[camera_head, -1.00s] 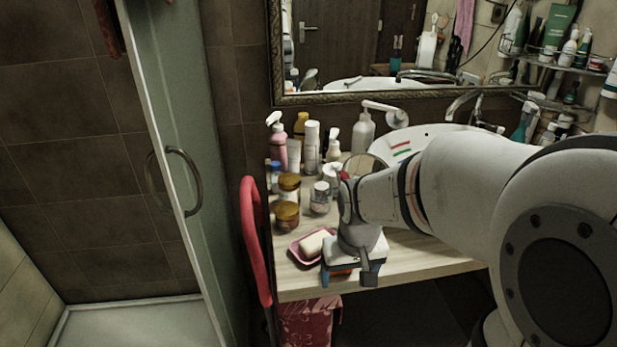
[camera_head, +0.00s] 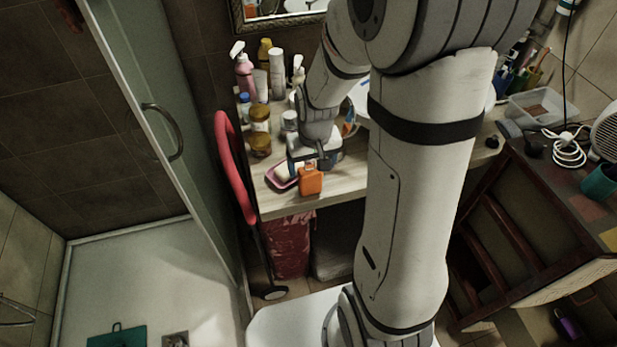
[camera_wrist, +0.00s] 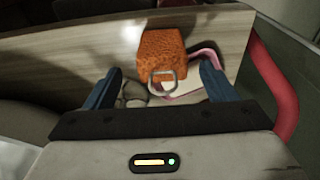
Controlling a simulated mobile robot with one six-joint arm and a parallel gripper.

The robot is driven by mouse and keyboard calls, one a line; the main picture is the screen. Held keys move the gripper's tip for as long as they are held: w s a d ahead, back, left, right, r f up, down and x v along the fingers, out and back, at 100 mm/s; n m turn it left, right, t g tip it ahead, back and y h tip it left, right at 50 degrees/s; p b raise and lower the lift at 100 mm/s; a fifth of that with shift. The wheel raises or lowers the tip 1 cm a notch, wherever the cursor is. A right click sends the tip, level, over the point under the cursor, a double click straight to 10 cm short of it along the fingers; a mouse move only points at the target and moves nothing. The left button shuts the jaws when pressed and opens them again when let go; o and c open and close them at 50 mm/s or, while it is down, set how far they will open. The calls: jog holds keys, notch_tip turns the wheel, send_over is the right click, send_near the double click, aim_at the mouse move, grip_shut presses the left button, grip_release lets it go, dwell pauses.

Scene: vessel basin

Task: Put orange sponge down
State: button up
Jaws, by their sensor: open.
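The orange sponge (camera_head: 311,181) stands upright on the wooden counter (camera_head: 345,178) near its front edge, just right of a pink soap dish (camera_head: 271,180). My gripper (camera_head: 316,163) is open just behind and above the sponge. In the wrist view, the sponge (camera_wrist: 162,50) with a grey loop on it lies ahead of the spread blue fingers (camera_wrist: 158,88). The fingers look apart from it. Part of the soap dish (camera_wrist: 209,55) shows beside the sponge. Whether the loop touches a finger is hard to tell.
A red curved bar (camera_head: 232,165) stands at the counter's left end. A wooden shelf unit (camera_head: 510,225) is at right.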

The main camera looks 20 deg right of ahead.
aim_at(310, 170)
jog(key=shift+w+a+f, duration=0.1)
jog(key=shift+w+f, duration=0.05)
jog(key=shift+f, duration=0.85)
jog(key=shift+w+a+f, duration=0.1)
jog(key=shift+f, duration=0.85)
jog(key=c, duration=1.1)
jog(key=shift+r, duration=0.1)
notch_tip(310, 170, up, 10)
jog(key=shift+f, duration=0.1)
